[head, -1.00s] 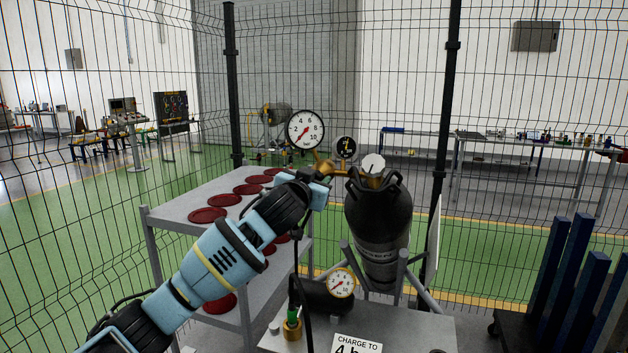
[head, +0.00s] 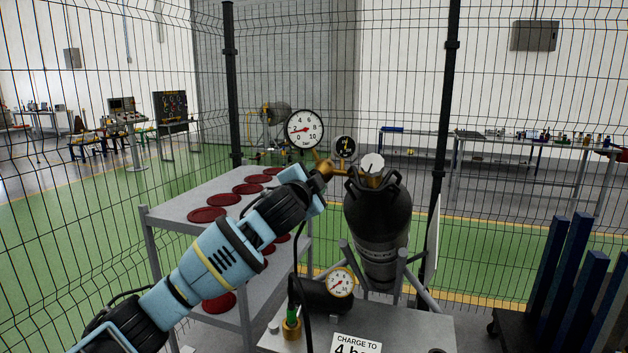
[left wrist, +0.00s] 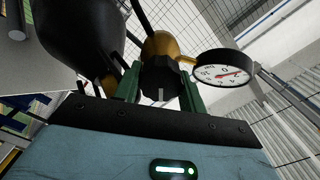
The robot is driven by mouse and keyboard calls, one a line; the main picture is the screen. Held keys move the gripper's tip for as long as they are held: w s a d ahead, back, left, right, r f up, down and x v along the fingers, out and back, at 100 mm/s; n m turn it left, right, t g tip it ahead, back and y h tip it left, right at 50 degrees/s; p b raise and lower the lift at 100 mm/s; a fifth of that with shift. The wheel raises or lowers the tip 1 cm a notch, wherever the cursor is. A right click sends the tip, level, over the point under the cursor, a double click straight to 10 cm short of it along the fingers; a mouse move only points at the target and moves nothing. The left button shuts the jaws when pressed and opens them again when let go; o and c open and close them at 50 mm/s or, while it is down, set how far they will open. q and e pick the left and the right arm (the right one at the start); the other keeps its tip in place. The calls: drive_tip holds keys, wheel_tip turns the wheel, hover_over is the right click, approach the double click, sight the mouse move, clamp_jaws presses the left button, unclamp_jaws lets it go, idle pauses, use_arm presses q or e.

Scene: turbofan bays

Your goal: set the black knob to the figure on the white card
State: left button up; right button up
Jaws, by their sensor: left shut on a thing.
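The black knob (left wrist: 158,78), with a white mark, sits on the brass regulator (left wrist: 158,46) between the green fingers of my left gripper (left wrist: 160,70), shut on it. In the head view my left gripper (head: 320,186) reaches the regulator's left end and hides the knob. The large white gauge (head: 305,130) reads 0 to 10 bar; its red needle lies nearly level, toward about 2. It also shows in the left wrist view (left wrist: 222,75). The white card (head: 357,345) reads "CHARGE TO 4 b", cut off by the bottom edge. My right gripper is out of view.
A small black gauge (head: 345,146) and a lower yellow-rimmed gauge (head: 340,282) are nearby. A grey shelf cart (head: 170,213) with red discs is at left. Wire fencing stands behind.

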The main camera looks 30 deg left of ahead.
use_arm(q)
drive_tip(key=m, duration=0.5)
drive_tip(key=shift+f+m, duration=0.15)
drive_tip(key=shift+m, duration=0.15)
drive_tip(key=shift+f+m, duration=0.1)
drive_tip(key=shift+m, duration=2.1)
drive_tip(key=o, duration=1)
drive_tip(key=shift+s, duration=0.15)
drive_tip(key=v, duration=0.7)
drive_tip(key=shift+s+d, duration=0.1)
drive_tip(key=shift+s, duration=0.2)
